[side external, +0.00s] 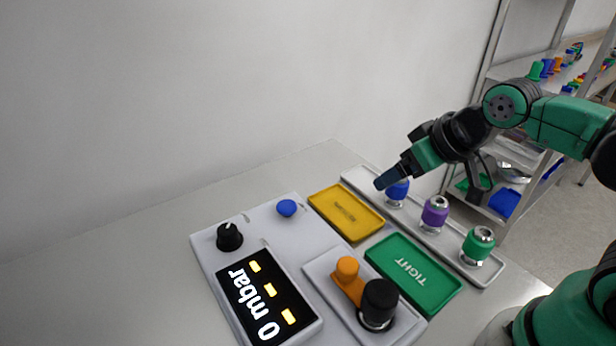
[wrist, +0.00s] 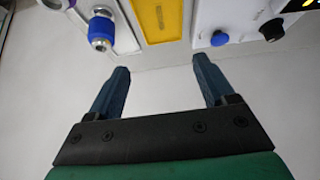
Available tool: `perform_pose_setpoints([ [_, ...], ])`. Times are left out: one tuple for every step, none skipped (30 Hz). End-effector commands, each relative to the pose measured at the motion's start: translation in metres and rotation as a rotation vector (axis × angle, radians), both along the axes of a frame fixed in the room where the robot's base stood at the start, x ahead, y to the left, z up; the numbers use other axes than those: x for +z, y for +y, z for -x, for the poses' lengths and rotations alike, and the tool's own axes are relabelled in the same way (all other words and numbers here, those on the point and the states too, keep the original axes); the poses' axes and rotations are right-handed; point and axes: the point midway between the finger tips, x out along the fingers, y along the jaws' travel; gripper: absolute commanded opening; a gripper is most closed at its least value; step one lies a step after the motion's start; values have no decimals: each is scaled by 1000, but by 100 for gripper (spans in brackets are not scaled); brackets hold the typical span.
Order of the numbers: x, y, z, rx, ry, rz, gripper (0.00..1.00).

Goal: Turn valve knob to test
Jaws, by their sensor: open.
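A black knob (side external: 229,236) with a white pointer mark stands at the left corner of the white test unit (side external: 205,262). It also shows at the upper right of the wrist view (wrist: 271,30). What its markings say is too small to read. The unit's display (side external: 262,304) reads 0 mbar, with several yellow marks lit. My gripper (side external: 386,178) is in the air by the blue fitting, well right of the knob. In the wrist view my gripper (wrist: 162,72) is open, with nothing between its two fingers.
A blue button (side external: 286,208) sits near the knob. A yellow tray (side external: 345,213) and a green TIGHT tray (side external: 413,273) lie beside the unit. Blue (side external: 397,190), purple (side external: 435,212) and green (side external: 478,243) fittings stand on a strip. An orange lever (side external: 347,280) and black cap (side external: 379,300) stand in front.

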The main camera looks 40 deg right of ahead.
Motion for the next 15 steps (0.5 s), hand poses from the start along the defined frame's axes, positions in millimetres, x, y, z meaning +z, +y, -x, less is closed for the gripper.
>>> perform_pose_setpoints([
  [3, 2, -3, 20, 8, 8, 76],
  [5, 4, -6, 38, 16, 15, 76],
  [9, 8, -10, 72, 31, 30, 76],
  [12, 11, -14, 105, 44, 44, 76],
  [16, 16, -19, 142, 59, 59, 76],
  [21, 22, -27, 200, 82, 83, 76],
  [25, 28, -34, 248, 102, 102, 76],
  [28, 34, -41, 298, 121, 122, 76],
  [31, 43, -50, 366, 147, 148, 76],
  [33, 49, -56, 419, 166, 168, 76],
  [34, 56, -63, 471, 185, 188, 76],
  [35, 66, -72, 540, 210, 213, 76],
  [35, 74, -78, 593, 227, 231, 76],
  [35, 82, -85, 646, 244, 249, 76],
  [33, 93, -93, 716, 268, 272, 76],
])
